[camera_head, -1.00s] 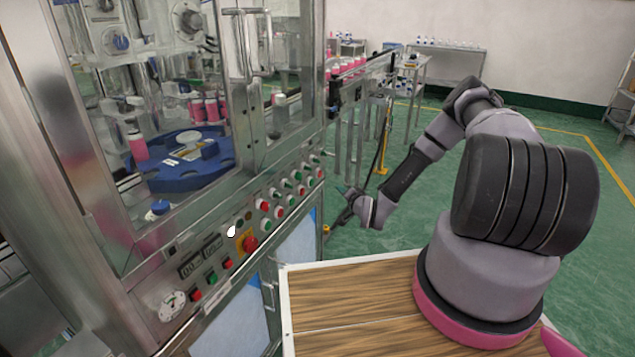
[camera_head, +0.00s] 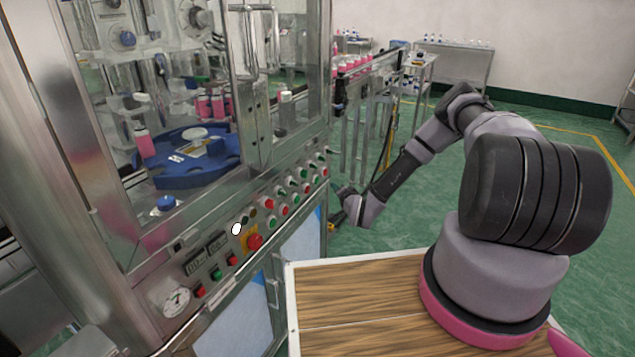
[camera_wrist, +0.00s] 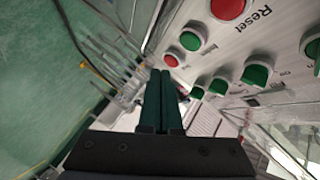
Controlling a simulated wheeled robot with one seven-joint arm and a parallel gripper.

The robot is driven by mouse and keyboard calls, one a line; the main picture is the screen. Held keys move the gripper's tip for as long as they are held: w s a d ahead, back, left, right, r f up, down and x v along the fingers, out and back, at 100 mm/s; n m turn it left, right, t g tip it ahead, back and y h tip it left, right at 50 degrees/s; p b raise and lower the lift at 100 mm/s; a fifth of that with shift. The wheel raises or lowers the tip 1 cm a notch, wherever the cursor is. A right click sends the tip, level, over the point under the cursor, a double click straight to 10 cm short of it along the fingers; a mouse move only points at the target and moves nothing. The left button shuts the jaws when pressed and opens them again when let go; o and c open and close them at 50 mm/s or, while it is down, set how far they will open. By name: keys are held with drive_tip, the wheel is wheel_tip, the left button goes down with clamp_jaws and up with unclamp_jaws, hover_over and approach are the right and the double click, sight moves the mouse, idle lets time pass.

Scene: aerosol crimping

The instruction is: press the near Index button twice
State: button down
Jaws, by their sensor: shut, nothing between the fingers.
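The steel control panel (camera_head: 262,226) on the machine's front carries rows of red and green buttons. In the wrist view a large red button (camera_wrist: 228,8) is labelled Reset. Beside it are a green button (camera_wrist: 190,41) and a smaller red button (camera_wrist: 171,60), both with small labels. I cannot read clearly which button is Index. My gripper (camera_wrist: 159,72) is shut and empty, its dark green fingers pointing towards the panel's far end. Whether the tips touch anything is unclear. In the head view my gripper (camera_head: 341,190) is beside the panel's right end.
A red emergency button on a yellow plate (camera_head: 241,229) and a gauge (camera_head: 176,300) are nearer on the panel. Behind glass is a blue turntable (camera_head: 200,170) with pink bottles. A conveyor (camera_head: 370,75) stands beyond the arm. Green floor (camera_head: 425,215) is open to the right.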

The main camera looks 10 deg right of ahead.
sight(316, 180)
drive_tip(key=shift+w+a, duration=0.6)
drive_tip(key=shift+a, duration=0.25)
drive_tip(key=shift+w+a, duration=0.55)
drive_tip(key=shift+a, duration=0.25)
idle(0.9)
drive_tip(key=shift+w+a, duration=0.25)
drive_tip(key=shift+a, duration=0.05)
